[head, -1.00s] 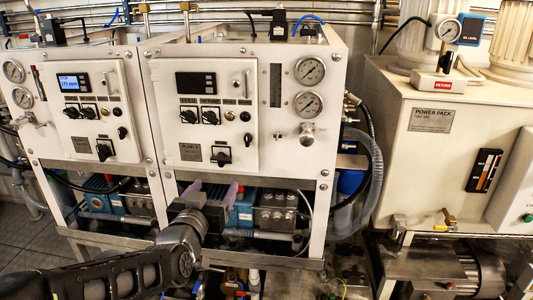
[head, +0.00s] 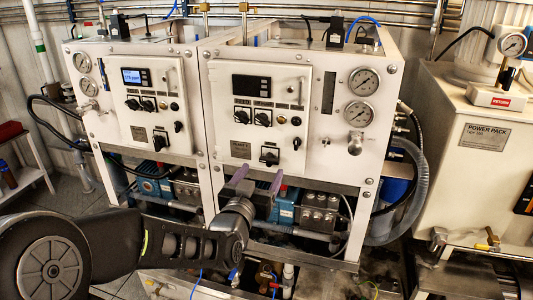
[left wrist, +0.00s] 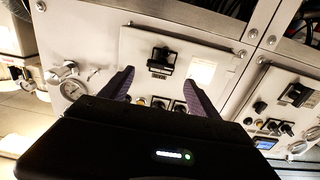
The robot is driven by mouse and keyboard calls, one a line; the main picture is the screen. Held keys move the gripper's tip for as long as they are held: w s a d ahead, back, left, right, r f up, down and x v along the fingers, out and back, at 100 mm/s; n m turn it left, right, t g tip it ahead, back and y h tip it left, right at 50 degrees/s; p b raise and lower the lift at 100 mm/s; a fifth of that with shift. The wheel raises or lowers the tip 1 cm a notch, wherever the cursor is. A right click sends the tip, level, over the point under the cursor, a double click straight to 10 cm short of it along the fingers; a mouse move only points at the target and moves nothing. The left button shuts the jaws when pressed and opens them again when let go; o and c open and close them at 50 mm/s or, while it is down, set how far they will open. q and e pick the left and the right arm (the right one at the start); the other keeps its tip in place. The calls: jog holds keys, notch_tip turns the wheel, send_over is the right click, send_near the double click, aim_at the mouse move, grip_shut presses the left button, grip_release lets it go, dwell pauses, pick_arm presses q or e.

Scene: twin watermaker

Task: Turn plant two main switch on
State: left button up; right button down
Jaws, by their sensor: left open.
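The plant two panel (head: 225,120) is the right-hand white cabinet front in the head view. Its display (head: 258,88) is dark. The main switch (head: 270,156) is a black rotary handle on a square plate at the panel's bottom. In the left wrist view the same switch (left wrist: 160,62) appears upside down, beyond the fingertips. My left gripper (head: 257,178) is open and empty, with purple fingers pointing at the panel just below the switch. In the wrist view the open gripper (left wrist: 158,84) has the switch between its finger directions, apart from it. My right gripper is not in view.
The plant one panel (head: 141,118) on the left has a lit display and its own main switch (head: 160,138). Two gauges (head: 361,95) sit right of the plant two panel. Pumps and hoses (head: 320,209) fill the bay below. The power pack (head: 480,150) stands at right.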

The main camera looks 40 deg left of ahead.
aim_at(269, 160)
pick_arm(q)
jog(key=shift+p+x, duration=0.3)
jog(key=shift+x, duration=2.35)
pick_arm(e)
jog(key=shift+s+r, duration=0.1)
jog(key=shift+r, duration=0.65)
pick_arm(q)
jog(key=shift+c, duration=0.4)
jog(key=c, duration=1.3)
